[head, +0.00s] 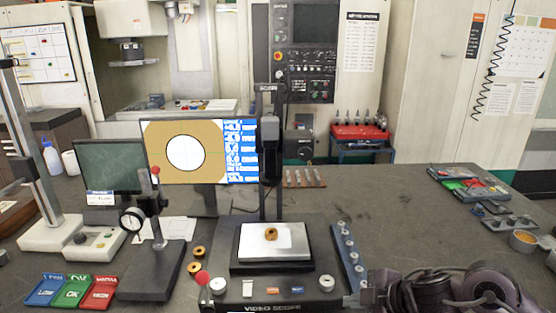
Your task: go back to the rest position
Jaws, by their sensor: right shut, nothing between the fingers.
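My right gripper (368,291) is at the lower right of the head view, with its dark arm behind it. It is shut and empty, close to the right edge of the video scope base (247,291). A small brass part (271,235) sits on the scope's bright stage (290,247), apart from the gripper. Two more brass parts (199,251) lie on the table left of the scope. My left gripper does not show.
Blue, green and red trays (74,292) stand at the front left, beside a dial gauge stand (150,278). A monitor (185,153) stands behind. A strip of pins (347,254) lies right of the scope. The table (410,215) is clear at middle right.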

